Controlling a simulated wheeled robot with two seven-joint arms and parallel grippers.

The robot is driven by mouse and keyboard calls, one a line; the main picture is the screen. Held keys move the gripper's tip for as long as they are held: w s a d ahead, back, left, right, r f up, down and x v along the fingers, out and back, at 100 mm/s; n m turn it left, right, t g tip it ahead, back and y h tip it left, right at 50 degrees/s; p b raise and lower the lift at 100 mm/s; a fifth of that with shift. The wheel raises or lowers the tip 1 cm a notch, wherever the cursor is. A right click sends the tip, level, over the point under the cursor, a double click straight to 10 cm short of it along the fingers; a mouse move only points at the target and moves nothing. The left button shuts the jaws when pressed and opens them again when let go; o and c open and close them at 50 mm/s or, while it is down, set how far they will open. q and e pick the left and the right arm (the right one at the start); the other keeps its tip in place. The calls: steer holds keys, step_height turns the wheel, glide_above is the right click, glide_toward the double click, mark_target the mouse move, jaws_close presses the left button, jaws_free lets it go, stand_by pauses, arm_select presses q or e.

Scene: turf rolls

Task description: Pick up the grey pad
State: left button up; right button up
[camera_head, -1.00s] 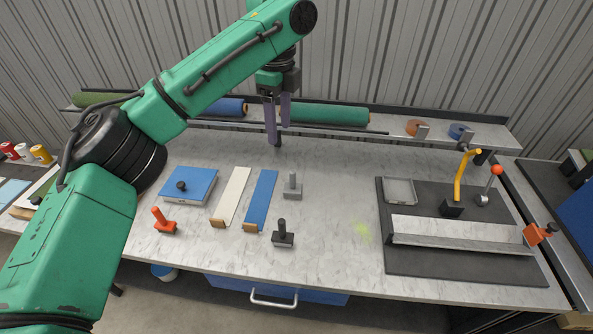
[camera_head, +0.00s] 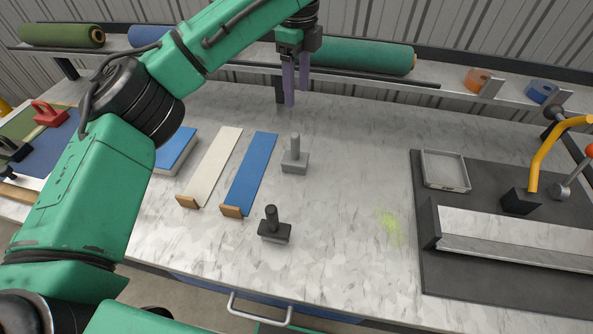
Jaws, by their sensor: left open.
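The grey pad (camera_head: 294,161), a flat block with an upright cylindrical handle, stands on the marbled worktop (camera_head: 335,215) just right of the blue strip. Nothing covers it. My left gripper (camera_head: 290,98) hangs fingers down, open and empty, above the back part of the worktop. In the picture it is above the grey pad, apart from it. My right gripper is not in view.
A black pad (camera_head: 275,225) stands in front of the grey one. A blue strip (camera_head: 250,172) and a white strip (camera_head: 215,165) lie to the left. A shelf with turf rolls (camera_head: 370,57) runs behind. A dark mat (camera_head: 440,270) with a shallow tray (camera_head: 445,170) lies right.

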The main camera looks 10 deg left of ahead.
arm_select(q)
steer(key=b, duration=0.2)
glide_above(295, 148)
steer(key=w, duration=0.2)
step_height(295, 148, down, 4)
steer(key=shift+s+d+f, duration=0.1)
steer(key=shift+f, duration=0.45)
steer(key=f, duration=0.4)
steer(key=f+p, duration=0.1)
steer(key=f, duration=0.3)
steer(key=f+p, duration=0.1)
steer(key=f, duration=0.3)
steer(key=shift+s+f, duration=0.15)
steer(key=shift+s, duration=0.25)
steer(key=shift+f, duration=0.35)
jaws_close()
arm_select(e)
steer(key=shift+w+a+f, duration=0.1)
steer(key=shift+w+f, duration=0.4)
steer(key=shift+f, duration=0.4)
